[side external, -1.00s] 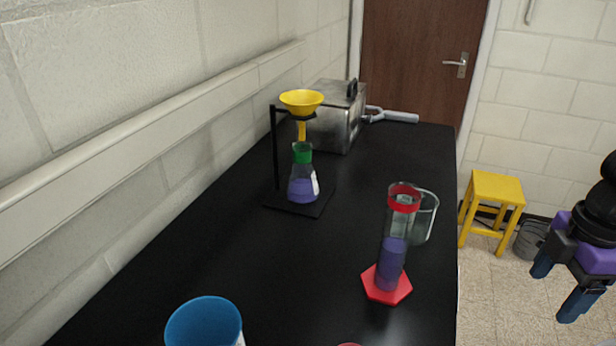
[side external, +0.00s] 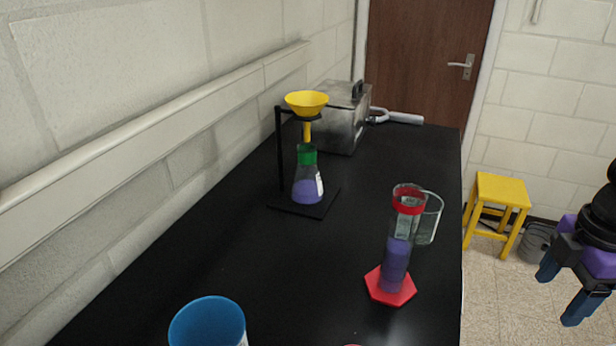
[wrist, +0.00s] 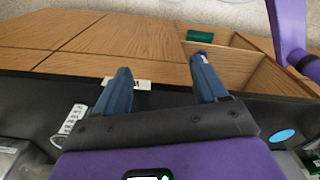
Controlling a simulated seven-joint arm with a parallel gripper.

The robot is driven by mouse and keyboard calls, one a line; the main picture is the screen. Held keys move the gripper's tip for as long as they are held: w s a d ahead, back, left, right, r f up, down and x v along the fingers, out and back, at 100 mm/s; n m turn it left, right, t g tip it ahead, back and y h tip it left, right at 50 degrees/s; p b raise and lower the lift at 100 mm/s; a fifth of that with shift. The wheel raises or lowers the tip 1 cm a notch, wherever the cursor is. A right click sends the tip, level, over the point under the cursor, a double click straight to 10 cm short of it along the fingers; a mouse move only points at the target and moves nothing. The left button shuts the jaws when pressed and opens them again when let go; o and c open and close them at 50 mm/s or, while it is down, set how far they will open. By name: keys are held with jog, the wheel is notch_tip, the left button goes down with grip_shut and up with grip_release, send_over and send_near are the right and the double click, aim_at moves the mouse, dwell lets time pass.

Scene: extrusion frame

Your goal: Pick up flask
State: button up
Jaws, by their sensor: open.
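The flask (side external: 307,188) is a conical glass vessel with a green neck band, a white label and purple liquid. It stands upright on the black base of a stand (side external: 279,150), under a yellow funnel (side external: 307,103) whose stem reaches down to its neck. My gripper (side external: 562,300) is at the far right of the side view, beyond the bench edge and well apart from the flask. Its two blue fingers are spread and empty. In the wrist view my gripper (wrist: 160,85) points towards wooden cabinet fronts, and I cannot make out the flask there.
A measuring cylinder (side external: 396,262) with a red base and a glass beaker (side external: 431,220) stand near the right bench edge. A blue container (side external: 207,322) is at the front. A metal box (side external: 340,125) stands at the back. A yellow stool (side external: 498,195) is on the floor. The middle of the bench is clear.

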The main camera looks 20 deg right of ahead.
jog(key=m+t+y, duration=0.5)
jog(key=m+t, duration=0.2)
jog(key=t, duration=0.8)
send_near(313, 158)
jog(key=w+a+f, duration=0.2)
jog(key=w+a, duration=0.1)
jog(key=w, duration=0.1)
jog(key=shift+w+d+m+t+h, duration=0.2)
jog(key=shift+w+m+t, duration=0.15)
jog(key=shift+m+t, duration=0.2)
jog(key=shift+w+d+m+t+h, duration=0.25)
jog(key=shift+w+m+t, duration=0.1)
jog(key=shift+m+t, duration=0.2)
jog(key=shift+x, duration=3.65)
jog(key=shift+r, duration=0.1)
